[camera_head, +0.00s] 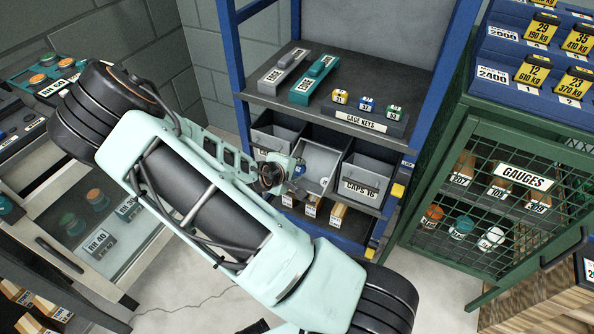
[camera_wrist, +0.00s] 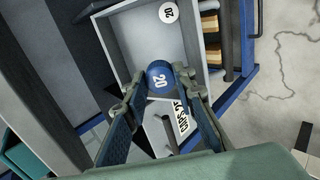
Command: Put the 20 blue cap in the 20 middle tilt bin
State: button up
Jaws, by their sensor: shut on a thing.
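My gripper (camera_wrist: 156,86) is shut on a blue cap (camera_wrist: 158,74) marked 20, held between its two fingertips. The cap is over the opening of a grey bin (camera_wrist: 111,46), near the bin's labelled front; the wrist view does not show clearly how high above it. A white cap (camera_wrist: 168,12) marked 20 lies inside that bin. In the head view the middle tilt bin (camera_head: 322,160) is tipped outward in the blue rack, with my gripper (camera_head: 296,177) at its left front. The arm hides part of the left bin (camera_head: 276,133).
The right bin (camera_head: 361,187), marked CAPS 16, stands beside the middle one. Wooden blocks with tags (camera_head: 337,214) sit below the bins. A green mesh gauge cabinet (camera_head: 480,240) stands to the right.

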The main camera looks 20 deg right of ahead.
jog(key=shift+f+b, duration=0.1)
jog(key=shift+b, duration=0.4)
jog(key=shift+b+x, duration=3.6)
jog(key=shift+x, duration=2.5)
jog(key=o, duration=0.9)
jog(key=v, duration=1.2)
